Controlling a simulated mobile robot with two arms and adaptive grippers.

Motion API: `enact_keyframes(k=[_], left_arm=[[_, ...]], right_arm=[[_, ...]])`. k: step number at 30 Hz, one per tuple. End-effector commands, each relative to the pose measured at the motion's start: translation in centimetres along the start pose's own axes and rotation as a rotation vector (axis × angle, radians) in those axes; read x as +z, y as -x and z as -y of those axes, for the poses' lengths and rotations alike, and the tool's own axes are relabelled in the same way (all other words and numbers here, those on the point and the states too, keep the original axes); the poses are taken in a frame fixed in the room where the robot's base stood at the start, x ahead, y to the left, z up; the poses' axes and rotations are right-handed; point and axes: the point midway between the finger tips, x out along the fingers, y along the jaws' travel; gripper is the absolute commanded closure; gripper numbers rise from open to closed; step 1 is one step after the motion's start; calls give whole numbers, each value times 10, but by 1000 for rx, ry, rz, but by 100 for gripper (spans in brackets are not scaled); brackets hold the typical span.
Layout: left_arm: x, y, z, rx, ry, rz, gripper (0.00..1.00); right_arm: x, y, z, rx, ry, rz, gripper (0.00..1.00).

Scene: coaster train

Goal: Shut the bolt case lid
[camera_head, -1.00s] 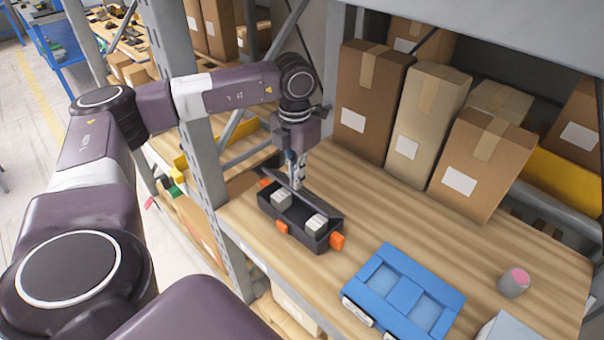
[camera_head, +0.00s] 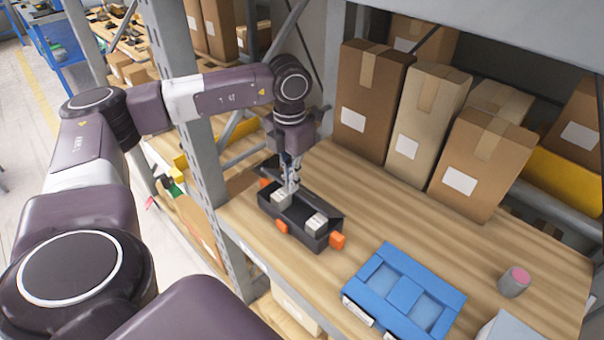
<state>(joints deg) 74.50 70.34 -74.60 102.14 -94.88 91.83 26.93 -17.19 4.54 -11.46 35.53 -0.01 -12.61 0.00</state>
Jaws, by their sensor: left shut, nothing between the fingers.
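The bolt case (camera_head: 296,233) is a small black box with orange latches, standing on the wooden shelf. Its dark lid (camera_head: 322,204) is raised along the back side, so the case is open. Two light grey blocks (camera_head: 316,222) show inside it. My left gripper (camera_head: 291,188) is shut and empty, pointing down at the left end of the case, over the lid and opening. It hides part of the lid, and I cannot tell whether the fingertips touch it. My right gripper is not in view.
A blue tray (camera_head: 447,298) lies on the shelf right of the case. A small grey cylinder with a pink top (camera_head: 514,282) stands farther right. Cardboard boxes (camera_head: 368,98) line the back. A grey metal post (camera_head: 207,181) rises left of the case.

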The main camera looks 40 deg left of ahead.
Motion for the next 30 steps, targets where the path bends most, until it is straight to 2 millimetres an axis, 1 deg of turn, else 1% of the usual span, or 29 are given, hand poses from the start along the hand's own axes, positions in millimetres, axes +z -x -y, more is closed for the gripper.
enact_keyframes(k=[30], left_arm=[[0, -32, 0, 0, 0, 0, 100]], right_arm=[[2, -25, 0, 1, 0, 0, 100]])
